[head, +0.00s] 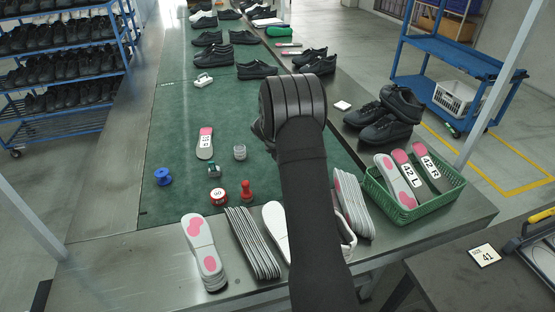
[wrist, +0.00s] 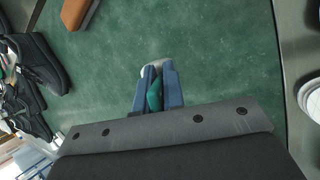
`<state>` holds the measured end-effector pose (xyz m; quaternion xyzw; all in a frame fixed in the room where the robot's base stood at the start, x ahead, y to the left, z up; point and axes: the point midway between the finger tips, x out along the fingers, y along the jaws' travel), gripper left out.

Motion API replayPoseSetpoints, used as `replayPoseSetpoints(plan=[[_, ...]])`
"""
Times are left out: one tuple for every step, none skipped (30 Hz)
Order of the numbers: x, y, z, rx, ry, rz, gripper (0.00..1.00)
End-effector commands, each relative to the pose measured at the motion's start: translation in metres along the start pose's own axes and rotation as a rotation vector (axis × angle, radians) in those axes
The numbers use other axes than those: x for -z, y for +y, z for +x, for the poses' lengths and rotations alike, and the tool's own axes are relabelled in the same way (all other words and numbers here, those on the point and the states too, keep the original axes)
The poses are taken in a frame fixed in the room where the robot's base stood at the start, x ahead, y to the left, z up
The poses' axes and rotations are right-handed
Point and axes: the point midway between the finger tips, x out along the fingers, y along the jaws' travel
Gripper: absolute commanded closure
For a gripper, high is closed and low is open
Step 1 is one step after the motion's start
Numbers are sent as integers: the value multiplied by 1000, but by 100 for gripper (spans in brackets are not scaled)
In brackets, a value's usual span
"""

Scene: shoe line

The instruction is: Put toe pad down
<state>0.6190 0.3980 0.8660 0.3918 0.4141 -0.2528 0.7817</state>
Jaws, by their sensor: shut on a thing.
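My gripper (wrist: 156,76) shows in the wrist view with two blue fingers shut on a small piece, which I take for the toe pad (wrist: 154,96). It shows teal between the fingers and a pale rounded end at the tips; most of it is hidden. The green mat is behind the fingertips; the gap to it is unclear. In the head view my own arm hides the fingers and the held piece. An insole with a pink end and a white label (head: 205,143) lies on the green mat (head: 180,120), left of my arm.
A blue spool (head: 162,176), a red stamp (head: 246,191), a red round tin (head: 219,196) and a clear jar (head: 240,152) stand on the mat. Insole stacks (head: 203,252) line the front edge. A green basket (head: 413,211) is at right. Black shoes (head: 393,113) stand behind it.

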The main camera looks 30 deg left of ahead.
Motion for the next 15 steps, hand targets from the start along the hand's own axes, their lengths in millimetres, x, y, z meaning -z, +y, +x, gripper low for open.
replayPoseSetpoints(plan=[[-15,-2,-6,-2,-1,5,100],[-22,-4,-10,-3,-1,4,100],[-32,-7,-13,-2,-1,3,100],[-39,-9,-16,-2,-1,5,100],[-46,-11,-18,-2,-1,4,100],[-54,-12,-21,-3,0,3,100],[-59,-14,-23,-3,0,4,100],[-65,-16,-25,-3,0,4,100],[-71,-17,-28,-3,0,3,100],[-75,-19,-29,-2,0,3,100],[-78,-20,-30,-2,0,3,100],[-83,-20,-32,-2,0,2,100],[-85,-21,-33,-3,0,2,100],[-88,-22,-34,-2,0,1,100],[-90,-22,-34,-2,0,1,100]])
